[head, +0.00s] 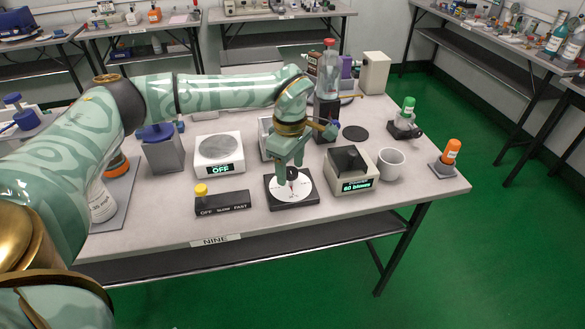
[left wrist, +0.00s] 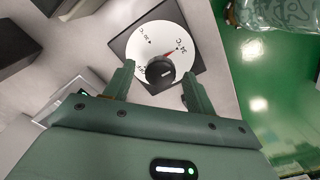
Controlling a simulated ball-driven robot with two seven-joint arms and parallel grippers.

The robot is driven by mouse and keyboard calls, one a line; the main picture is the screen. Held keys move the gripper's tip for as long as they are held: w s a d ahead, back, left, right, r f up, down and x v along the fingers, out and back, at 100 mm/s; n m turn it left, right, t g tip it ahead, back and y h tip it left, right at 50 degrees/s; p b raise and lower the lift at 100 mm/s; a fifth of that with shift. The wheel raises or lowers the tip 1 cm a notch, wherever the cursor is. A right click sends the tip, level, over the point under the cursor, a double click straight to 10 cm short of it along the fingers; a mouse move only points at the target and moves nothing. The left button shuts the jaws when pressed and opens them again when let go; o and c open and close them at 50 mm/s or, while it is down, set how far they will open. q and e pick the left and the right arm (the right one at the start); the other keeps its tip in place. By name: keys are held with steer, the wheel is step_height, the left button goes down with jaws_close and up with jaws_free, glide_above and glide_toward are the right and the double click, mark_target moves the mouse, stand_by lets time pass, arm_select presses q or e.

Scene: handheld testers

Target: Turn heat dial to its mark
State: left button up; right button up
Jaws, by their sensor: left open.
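The heat dial (head: 307,186) is a white disc on a black base near the table's front edge, with a black knob (head: 292,174) at its centre. In the left wrist view the dial (left wrist: 152,35) carries black temperature lettering and dots. A red pointer or mark lies on the disc beside the knob (left wrist: 159,73), towards one of the labels. My left gripper (head: 290,172) is over the dial, pointing down. In the left wrist view its open fingers (left wrist: 158,74) stand on either side of the knob, with gaps showing. My right gripper is not in view.
A grey box with a lit display (head: 352,172) and a white cup (head: 391,163) stand right of the dial. A switch block with a yellow knob (head: 222,202) and a scale reading OFF (head: 219,150) stand left. A clear bottle (head: 328,72) stands behind my gripper.

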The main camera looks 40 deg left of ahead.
arm_select(q)
steer(key=c, duration=1)
